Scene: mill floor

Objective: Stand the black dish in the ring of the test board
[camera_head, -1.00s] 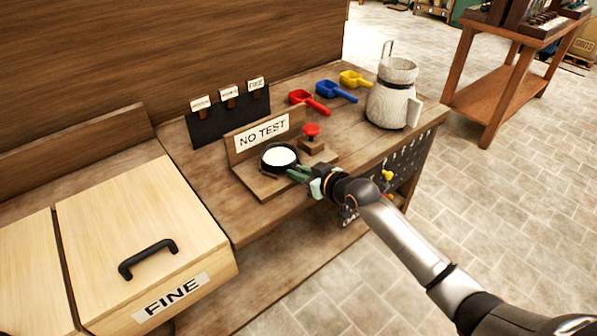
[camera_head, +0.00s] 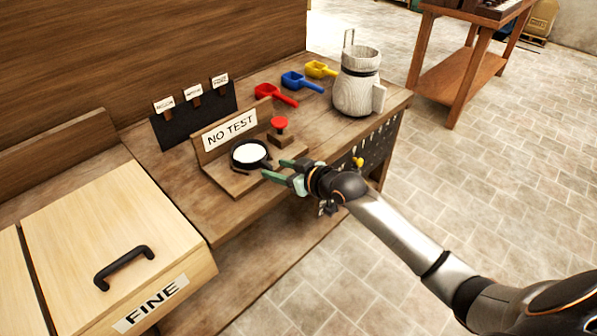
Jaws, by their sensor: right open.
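The black dish (camera_head: 249,153) holds something white and sits on the wooden test board (camera_head: 213,175), in front of its "NO TEST" sign. The ring is hidden beneath or around the dish, so I cannot tell how the dish seats in it. My right gripper (camera_head: 272,169) is open, its green fingers pointing at the dish from the right, a little apart from it. No left gripper shows.
A red button (camera_head: 279,124) on a wooden block stands right behind the dish. Red (camera_head: 276,94), blue (camera_head: 301,82) and yellow (camera_head: 321,69) scoops lie at the back. A whitish jug (camera_head: 357,82) stands at the right end. A lidded "FINE" bin (camera_head: 110,235) is at left.

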